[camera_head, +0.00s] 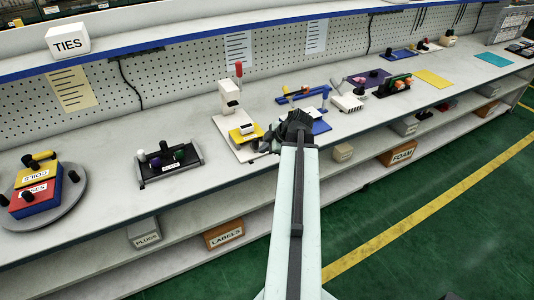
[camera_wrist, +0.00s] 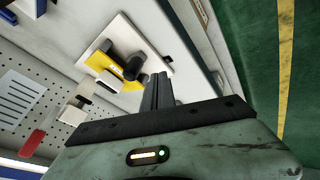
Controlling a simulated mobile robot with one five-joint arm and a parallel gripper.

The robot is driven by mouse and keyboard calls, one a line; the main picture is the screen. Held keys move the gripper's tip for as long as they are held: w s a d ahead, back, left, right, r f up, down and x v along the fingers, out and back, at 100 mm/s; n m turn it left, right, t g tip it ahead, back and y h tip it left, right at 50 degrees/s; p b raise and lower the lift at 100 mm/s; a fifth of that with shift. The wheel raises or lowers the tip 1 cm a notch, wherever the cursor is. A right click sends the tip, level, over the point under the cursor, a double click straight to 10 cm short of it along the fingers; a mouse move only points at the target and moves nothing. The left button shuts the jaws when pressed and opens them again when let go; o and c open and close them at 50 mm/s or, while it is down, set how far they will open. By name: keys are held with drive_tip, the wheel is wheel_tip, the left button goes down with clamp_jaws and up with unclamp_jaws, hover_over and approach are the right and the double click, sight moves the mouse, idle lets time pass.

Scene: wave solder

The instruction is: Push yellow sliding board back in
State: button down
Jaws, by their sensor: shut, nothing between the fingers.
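The yellow sliding board (camera_head: 246,134) lies on a white base plate (camera_head: 225,128) on the bench, in front of a white upright block with a red-tipped lever. In the wrist view the yellow board (camera_wrist: 98,62) shows with a dark round knob (camera_wrist: 134,66) and a white piece on it. My gripper (camera_head: 268,145) is at the right end of the board, close to the knob; I cannot tell if they touch. In the wrist view my gripper's fingers (camera_wrist: 158,82) are together, empty, and point toward the base plate near the knob.
A black fixture (camera_head: 168,165) and a round grey turntable (camera_head: 65,215) with red and yellow boxes stand to the left. Blue fixtures (camera_head: 318,126) stand just right of my gripper. A lower shelf holds labelled bins, such as LABELS (camera_head: 224,234).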

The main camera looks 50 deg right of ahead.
drive_tip(key=b+x, duration=0.1)
drive_tip(key=x, duration=0.2)
drive_tip(key=shift+s+f, duration=0.15)
drive_tip(key=shift+f, duration=0.05)
drive_tip(key=w+d, duration=0.2)
drive_tip(key=w, duration=0.1)
drive_tip(key=shift+w+d+r, duration=0.15)
drive_tip(key=shift+w+r, duration=0.1)
